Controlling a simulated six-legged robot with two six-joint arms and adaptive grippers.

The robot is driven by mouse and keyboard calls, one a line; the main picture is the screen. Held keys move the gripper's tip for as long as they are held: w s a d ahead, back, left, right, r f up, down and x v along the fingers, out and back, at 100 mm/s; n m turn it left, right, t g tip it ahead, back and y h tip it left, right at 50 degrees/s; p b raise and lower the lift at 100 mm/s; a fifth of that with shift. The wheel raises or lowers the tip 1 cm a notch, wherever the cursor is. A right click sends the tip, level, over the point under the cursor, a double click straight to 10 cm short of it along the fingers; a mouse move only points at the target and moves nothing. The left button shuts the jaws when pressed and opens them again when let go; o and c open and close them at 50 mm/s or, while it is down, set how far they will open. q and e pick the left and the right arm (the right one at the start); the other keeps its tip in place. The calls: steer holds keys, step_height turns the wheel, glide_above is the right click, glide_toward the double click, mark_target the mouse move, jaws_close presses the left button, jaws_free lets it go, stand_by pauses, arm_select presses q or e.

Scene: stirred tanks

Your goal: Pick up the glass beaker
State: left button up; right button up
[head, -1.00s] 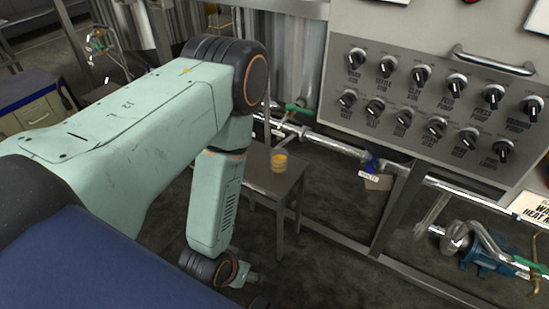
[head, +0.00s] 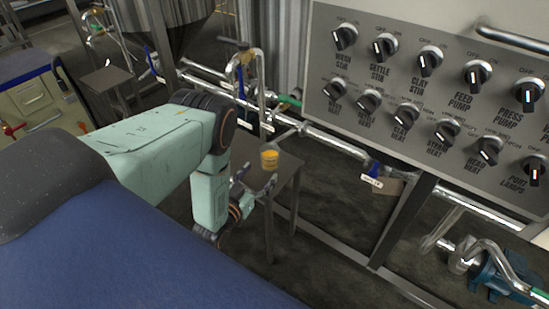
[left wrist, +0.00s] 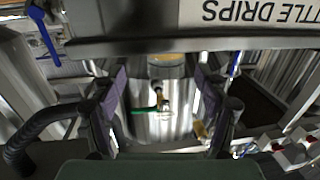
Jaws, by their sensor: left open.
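The glass beaker (head: 269,160), with orange-yellow contents, stands upright on a small grey side table (head: 285,176) in the head view. My left gripper (head: 254,184) is at the table's near left edge, to the lower left of the beaker and apart from it. Its fingers are open and empty. In the left wrist view the two fingers of my left gripper (left wrist: 160,88) stand wide apart. A yellowish patch shows beyond them near the top; I cannot tell whether it is the beaker. My right gripper is in neither view.
A control panel (head: 430,105) with several black knobs stands at the right. Metal pipes (head: 335,142) run behind the table. A blue pump (head: 505,278) is at lower right, a drawer cabinet (head: 35,100) at far left. Dark floor is open around the table legs.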

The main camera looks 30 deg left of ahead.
mark_target(265, 159)
arm_select(q)
steer(key=shift+w+a+t, duration=0.3)
steer(key=shift+w, duration=0.2)
steer(key=shift+w+r+b, duration=0.2)
steer(key=shift+w+b, duration=0.25)
steer(key=shift+w, duration=0.25)
steer(key=w, duration=0.1)
steer(key=w+b, duration=0.1)
steer(key=w, duration=0.1)
steer(key=w+b, duration=0.1)
steer(key=w, duration=0.1)
steer(key=shift+a+r, duration=0.2)
steer(key=shift+a, duration=0.15)
steer(key=shift+w+b, duration=0.3)
steer(key=shift+w, duration=0.05)
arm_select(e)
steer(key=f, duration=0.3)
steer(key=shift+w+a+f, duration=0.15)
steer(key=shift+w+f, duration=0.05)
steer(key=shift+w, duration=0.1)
arm_select(q)
steer(key=shift+r, duration=0.1)
steer(key=c, duration=1.3)
steer(key=shift+r, duration=0.1)
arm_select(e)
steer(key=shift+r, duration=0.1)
